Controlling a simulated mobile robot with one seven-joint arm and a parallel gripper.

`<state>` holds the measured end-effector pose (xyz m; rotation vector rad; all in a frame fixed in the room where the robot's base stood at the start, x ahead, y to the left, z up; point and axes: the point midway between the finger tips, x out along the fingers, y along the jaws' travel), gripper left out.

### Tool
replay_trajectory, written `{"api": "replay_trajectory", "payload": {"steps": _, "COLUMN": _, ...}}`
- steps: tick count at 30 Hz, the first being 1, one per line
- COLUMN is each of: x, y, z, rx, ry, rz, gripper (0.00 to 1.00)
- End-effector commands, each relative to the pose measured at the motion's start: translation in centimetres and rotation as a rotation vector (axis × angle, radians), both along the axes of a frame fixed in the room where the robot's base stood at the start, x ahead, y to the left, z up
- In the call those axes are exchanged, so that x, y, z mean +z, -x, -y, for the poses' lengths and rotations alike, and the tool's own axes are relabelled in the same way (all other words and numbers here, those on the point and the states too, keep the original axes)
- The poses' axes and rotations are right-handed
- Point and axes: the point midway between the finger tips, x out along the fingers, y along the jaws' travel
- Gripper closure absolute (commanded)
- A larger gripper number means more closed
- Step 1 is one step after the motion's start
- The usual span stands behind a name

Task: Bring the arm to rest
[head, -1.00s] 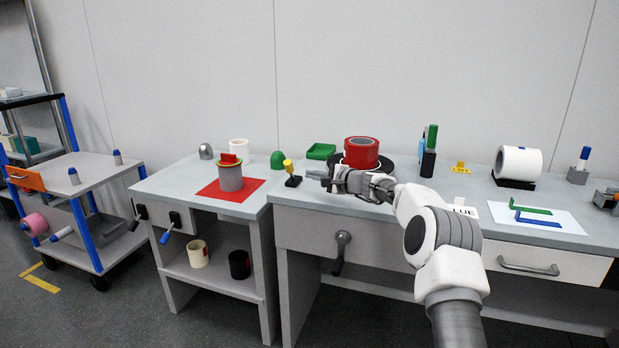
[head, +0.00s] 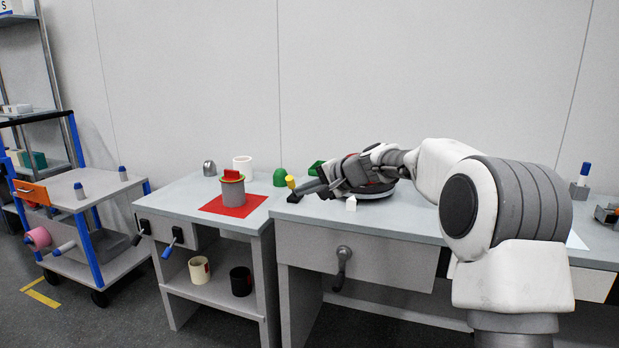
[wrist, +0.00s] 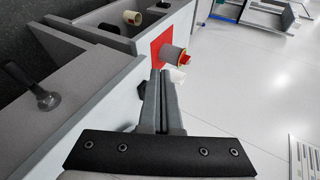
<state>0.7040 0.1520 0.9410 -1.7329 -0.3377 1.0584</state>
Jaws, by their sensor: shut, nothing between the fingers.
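My gripper (head: 302,190) is at the left end of my arm, over the front left part of the long workbench (head: 410,222). Its fingers point left. In the wrist view the two fingers (wrist: 161,75) lie together, shut and empty. A grey cylinder with a red top (head: 232,190) stands on a red mat (head: 250,204) on the lower table, left of the fingertips and apart from them. It also shows beyond the fingertips in the wrist view (wrist: 173,57). My arm hides much of the bench top.
A small yellow-topped piece (head: 291,183) stands close to the fingertips. A green dome (head: 280,177) and a white cylinder (head: 242,166) stand at the back. A dark round base (head: 375,194) is partly behind my arm. A cart (head: 85,190) stands left. Open floor lies between cart and table.

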Motion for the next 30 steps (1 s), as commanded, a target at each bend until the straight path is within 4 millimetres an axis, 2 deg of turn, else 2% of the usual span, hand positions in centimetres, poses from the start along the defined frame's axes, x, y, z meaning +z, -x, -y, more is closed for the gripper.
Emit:
{"api": "replay_trajectory", "payload": {"steps": 1, "x": 0.9, "y": 1.9, "z": -0.1, "rx": 0.022, "ry": 0.054, "rz": 0.010, "gripper": 1.00}}
{"api": "replay_trajectory", "payload": {"steps": 6, "x": 2.2, "y": 8.1, "z": 0.5, "rx": 0.088, "ry": 0.233, "rz": 0.028, "gripper": 1.00}}
{"api": "replay_trajectory", "payload": {"steps": 15, "x": 2.9, "y": 19.6, "z": 3.6, "rx": 0.174, "ry": 0.527, "rz": 0.043, "gripper": 1.00}}
{"api": "replay_trajectory", "payload": {"steps": 23, "x": 1.8, "y": 29.7, "z": 7.6, "rx": 0.226, "ry": 0.755, "rz": 0.042, "gripper": 1.00}}
{"api": "replay_trajectory", "payload": {"steps": 30, "x": -0.8, "y": 38.3, "z": 11.5, "rx": 0.264, "ry": 0.933, "rz": 0.032, "gripper": 1.00}}
